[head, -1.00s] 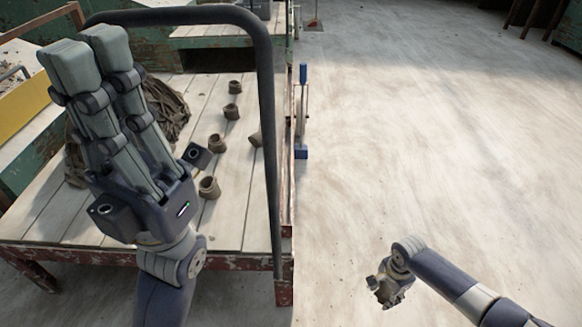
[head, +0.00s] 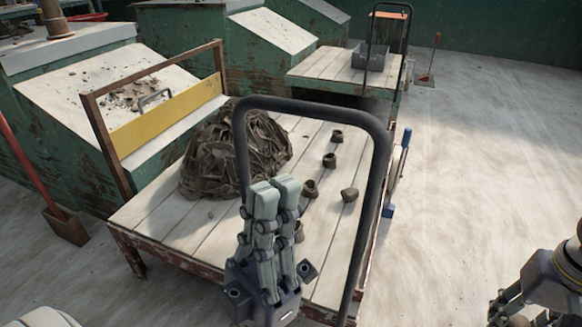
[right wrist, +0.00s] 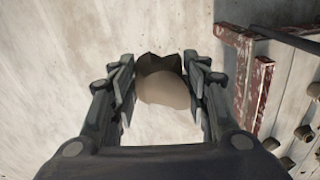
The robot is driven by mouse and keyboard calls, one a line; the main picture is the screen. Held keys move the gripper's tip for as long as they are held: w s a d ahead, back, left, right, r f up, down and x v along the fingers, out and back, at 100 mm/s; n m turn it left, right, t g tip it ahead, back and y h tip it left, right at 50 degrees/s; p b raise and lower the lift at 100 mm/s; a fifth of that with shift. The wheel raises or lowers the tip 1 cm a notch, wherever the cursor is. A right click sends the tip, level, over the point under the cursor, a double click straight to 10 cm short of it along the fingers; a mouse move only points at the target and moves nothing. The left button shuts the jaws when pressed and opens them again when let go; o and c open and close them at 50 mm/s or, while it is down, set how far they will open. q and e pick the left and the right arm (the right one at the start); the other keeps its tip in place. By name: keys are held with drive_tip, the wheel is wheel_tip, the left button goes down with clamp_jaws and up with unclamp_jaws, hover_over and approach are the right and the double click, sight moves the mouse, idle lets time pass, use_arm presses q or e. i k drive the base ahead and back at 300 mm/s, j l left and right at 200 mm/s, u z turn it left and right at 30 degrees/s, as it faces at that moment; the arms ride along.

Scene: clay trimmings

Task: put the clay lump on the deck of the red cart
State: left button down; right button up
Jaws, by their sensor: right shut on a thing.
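The red cart's plank deck (head: 185,222) has a worn red frame and a black hoop handle (head: 376,190). Its edge also shows at the right of the right wrist view (right wrist: 262,85). My right gripper (head: 500,306) is at the lower right of the head view, over the floor right of the cart. In the right wrist view it is shut on the brown clay lump (right wrist: 165,88), beside the cart. My left gripper (head: 275,188) points upward in front of the deck near the handle, its two visible fingers side by side; their closure is unclear.
A dark crumpled heap (head: 225,155) covers the deck's back left. Several small brown pieces (head: 330,160) stand on its right part. A yellow board (head: 165,115) stands behind. Another cart (head: 325,66) with a grey bin (head: 372,66) is farther back. Floor at right is clear.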

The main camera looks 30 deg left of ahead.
sight(361, 161)
drive_tip(key=i+l+z, duration=0.1)
drive_tip(key=l+z, duration=0.15)
drive_tip(key=l, duration=0.2)
drive_tip(key=i+l+z, duration=0.2)
drive_tip(key=l, duration=0.2)
drive_tip(key=i+l+u, duration=0.25)
drive_tip(key=i+l, duration=0.85)
drive_tip(key=i+j+u, duration=0.1)
drive_tip(key=i+u, duration=0.15)
drive_tip(key=u, duration=0.15)
drive_tip(key=i+u, duration=0.35)
drive_tip(key=i+l+u, duration=0.1)
drive_tip(key=u, duration=0.3)
drive_tip(key=i+l+u, duration=0.2)
drive_tip(key=i+u, duration=0.2)
drive_tip(key=i+j+u, duration=0.1)
drive_tip(key=u, duration=0.3)
drive_tip(key=i+u, duration=0.55)
drive_tip(key=u, duration=0.3)
